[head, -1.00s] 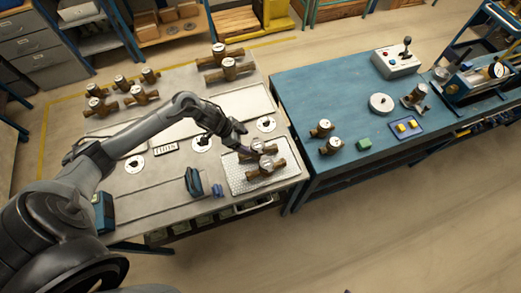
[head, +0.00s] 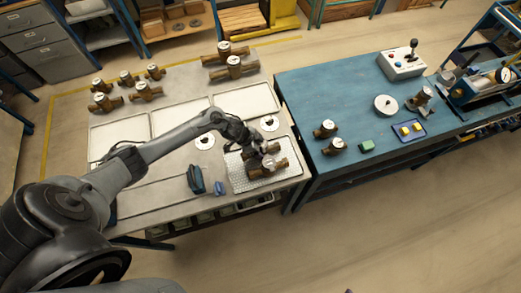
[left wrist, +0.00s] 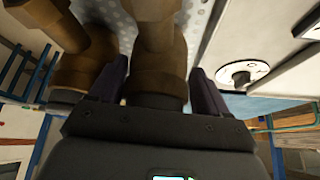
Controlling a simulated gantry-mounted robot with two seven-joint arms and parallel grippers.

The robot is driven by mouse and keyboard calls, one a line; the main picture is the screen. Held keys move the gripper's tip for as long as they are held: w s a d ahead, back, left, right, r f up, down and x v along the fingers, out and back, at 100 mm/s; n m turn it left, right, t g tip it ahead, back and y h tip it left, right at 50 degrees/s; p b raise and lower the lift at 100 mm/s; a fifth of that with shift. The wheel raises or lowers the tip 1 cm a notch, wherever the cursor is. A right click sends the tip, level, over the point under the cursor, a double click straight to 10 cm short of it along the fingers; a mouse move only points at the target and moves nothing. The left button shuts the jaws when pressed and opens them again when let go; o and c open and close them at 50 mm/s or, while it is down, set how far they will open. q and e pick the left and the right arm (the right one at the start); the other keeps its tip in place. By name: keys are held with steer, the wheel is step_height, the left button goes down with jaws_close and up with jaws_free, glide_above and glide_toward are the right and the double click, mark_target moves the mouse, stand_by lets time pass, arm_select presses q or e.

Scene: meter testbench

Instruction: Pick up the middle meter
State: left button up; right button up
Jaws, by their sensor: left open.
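Brass meters with pale round tops sit close together on the perforated metal tray (head: 240,181) at the right front of the grey bench. The front meter (head: 267,169) shows clearly in the head view; one behind it is largely hidden by my gripper. My left gripper (head: 262,151) is low over these meters. In the left wrist view its two dark fingers are apart, one on each side of a brown meter body (left wrist: 158,70). I cannot tell whether they touch it. Another meter (left wrist: 80,65) stands just left of the left finger. My right gripper is not in view.
More brass meters stand at the bench's back left (head: 143,92) and back right (head: 233,69). A blue clamp-like tool (head: 196,180) lies left of the tray. The blue table (head: 330,95) to the right holds two meters, a green block and a control box (head: 401,63).

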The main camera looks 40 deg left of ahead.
arm_select(q)
steer(key=shift+d+f, duration=0.1)
steer(key=c, duration=1.3)
steer(key=shift+c, duration=0.3)
